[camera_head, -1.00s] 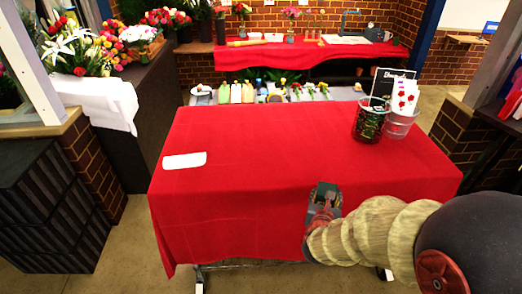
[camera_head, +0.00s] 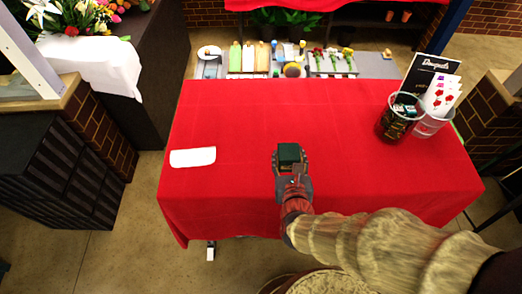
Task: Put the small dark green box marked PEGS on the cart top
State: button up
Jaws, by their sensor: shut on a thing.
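The small dark green box (camera_head: 289,152) is between the fingers of my gripper (camera_head: 290,163), which is shut on it. Its dark top faces up; no PEGS lettering can be read at this size. The gripper and box are over the near middle part of the cart top (camera_head: 235,120), which is covered by a red cloth. I cannot tell whether the box touches the cloth or is just above it. My arm comes in from the lower right.
A white cloth or card (camera_head: 193,157) lies at the left of the cart top. A dark glass holder (camera_head: 395,121), a clear bucket with floral cards (camera_head: 432,122) and a black sign (camera_head: 428,75) stand at the back right. The middle is clear.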

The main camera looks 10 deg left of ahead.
jog(key=w+a+f, duration=0.2)
jog(key=a+f, duration=0.1)
jog(key=w+a+f+b, duration=0.1)
jog(key=w+a+f, duration=0.1)
jog(key=a+f, duration=0.1)
jog(key=w+a+f+b, duration=0.1)
jog(key=w+a+f, duration=0.1)
jog(key=a, duration=0.1)
jog(key=shift+w+a+f, duration=0.25)
jog(key=shift+a+f, duration=0.1)
jog(key=shift+f, duration=0.05)
jog(key=shift+w+a+f, duration=0.1)
jog(key=shift+a+f, duration=0.05)
jog(key=shift+f, duration=0.25)
jog(key=shift+f+b, duration=0.35)
jog(key=shift+f, duration=0.9)
jog(key=shift+f, duration=0.1)
jog(key=shift+f, duration=0.15)
jog(key=o, duration=1.2)
